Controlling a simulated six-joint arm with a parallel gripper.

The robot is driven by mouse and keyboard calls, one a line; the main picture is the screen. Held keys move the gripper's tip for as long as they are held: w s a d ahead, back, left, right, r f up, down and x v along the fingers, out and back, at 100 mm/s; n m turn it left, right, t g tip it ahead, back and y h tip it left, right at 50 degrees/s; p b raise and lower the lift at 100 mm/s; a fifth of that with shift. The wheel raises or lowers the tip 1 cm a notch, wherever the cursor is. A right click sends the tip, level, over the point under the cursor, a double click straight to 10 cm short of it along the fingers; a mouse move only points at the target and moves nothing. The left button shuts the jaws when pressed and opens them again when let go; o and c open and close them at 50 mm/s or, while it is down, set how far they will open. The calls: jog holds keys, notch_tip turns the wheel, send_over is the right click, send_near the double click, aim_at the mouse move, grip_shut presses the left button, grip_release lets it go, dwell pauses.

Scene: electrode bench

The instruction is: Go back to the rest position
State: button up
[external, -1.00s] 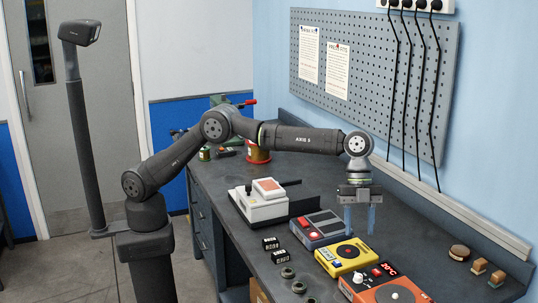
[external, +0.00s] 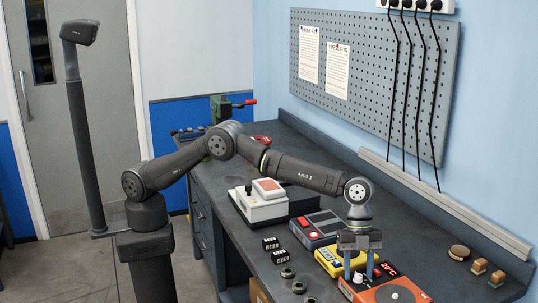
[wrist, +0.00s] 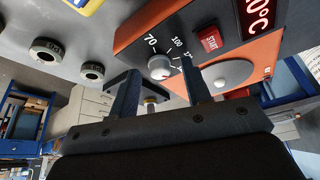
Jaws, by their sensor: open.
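My gripper (external: 359,268) is open and empty, pointing down over the left end of the orange heater (external: 410,285) with the red temperature display. In the wrist view its two fingers (wrist: 160,88) stand apart, with the heater's white dial knob (wrist: 160,67) showing between and beyond them. I cannot tell whether either finger touches the knob. The red START button (wrist: 210,39) and the round grey plate (wrist: 228,73) lie to the right of the knob.
The yellow device (external: 340,261) stands just behind the heater, then a blue-grey device (external: 322,228) and a white instrument (external: 262,208). Small dark rings (external: 288,272) lie at the bench's front edge. The pegboard (external: 380,70) and hanging cables are behind. Air above the bench is free.

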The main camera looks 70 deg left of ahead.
jog(key=shift+r, duration=0.1)
jog(key=v, duration=1.7)
jog(key=x, duration=1.7)
jog(key=shift+s+n, duration=0.1)
jog(key=shift+n, duration=0.7)
jog(key=n+t, duration=0.2)
jog(key=n, duration=0.2)
jog(key=shift+s+h, duration=0.15)
jog(key=shift+h, duration=0.15)
jog(key=shift+s+n+t+y, duration=0.1)
jog(key=shift+n+t+y, duration=0.4)
jog(key=shift+n, duration=1.3)
jog(key=shift+s+n+t+y, duration=0.1)
jog(key=shift+n+t, duration=0.7)
jog(key=shift+n, duration=1)
jog(key=shift+v, duration=1.05)
